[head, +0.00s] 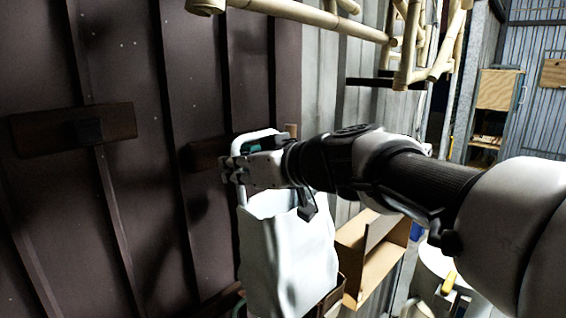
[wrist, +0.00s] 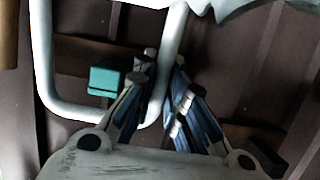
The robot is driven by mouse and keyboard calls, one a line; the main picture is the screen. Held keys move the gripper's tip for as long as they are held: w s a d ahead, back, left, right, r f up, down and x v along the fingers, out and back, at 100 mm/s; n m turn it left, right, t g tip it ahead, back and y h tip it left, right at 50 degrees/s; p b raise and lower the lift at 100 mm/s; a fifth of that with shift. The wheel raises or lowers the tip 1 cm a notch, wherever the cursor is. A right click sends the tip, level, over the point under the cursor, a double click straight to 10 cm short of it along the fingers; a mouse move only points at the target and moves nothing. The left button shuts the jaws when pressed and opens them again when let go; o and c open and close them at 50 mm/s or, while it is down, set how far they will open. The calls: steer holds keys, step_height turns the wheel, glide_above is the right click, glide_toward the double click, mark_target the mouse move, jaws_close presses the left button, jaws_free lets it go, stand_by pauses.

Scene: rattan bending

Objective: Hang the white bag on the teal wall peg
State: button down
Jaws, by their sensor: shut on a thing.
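The white bag (head: 285,245) hangs upright below my gripper (head: 228,170), close to the dark wall. Its stiff white handle loop rises above the bag; the loop also shows in the wrist view (wrist: 42,60). My gripper (wrist: 160,74) is shut on one side of this loop. The teal peg (head: 250,147) is on a wooden board, partly hidden behind the gripper and handle. In the wrist view the teal peg (wrist: 105,79) appears inside the loop's outline, beside the fingertips. I cannot tell whether the loop is around the peg or in front of it.
Another wooden board (head: 35,130) with a dark peg (head: 90,131) is on the wall at left. Bamboo poles (head: 300,12) jut out overhead. An open cardboard-coloured box (head: 372,262) stands right of the bag. The wall between the boards is bare.

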steer(key=b+x, duration=0.1)
steer(key=x, duration=0.2)
steer(key=shift+w+a+f+b, duration=0.1)
steer(key=shift+a+f+b, duration=0.05)
steer(key=shift+f+b, duration=0.25)
stand_by(0.4)
steer(key=c, duration=1.6)
jaws_free()
steer(key=shift+o, duration=0.2)
steer(key=v, duration=1.2)
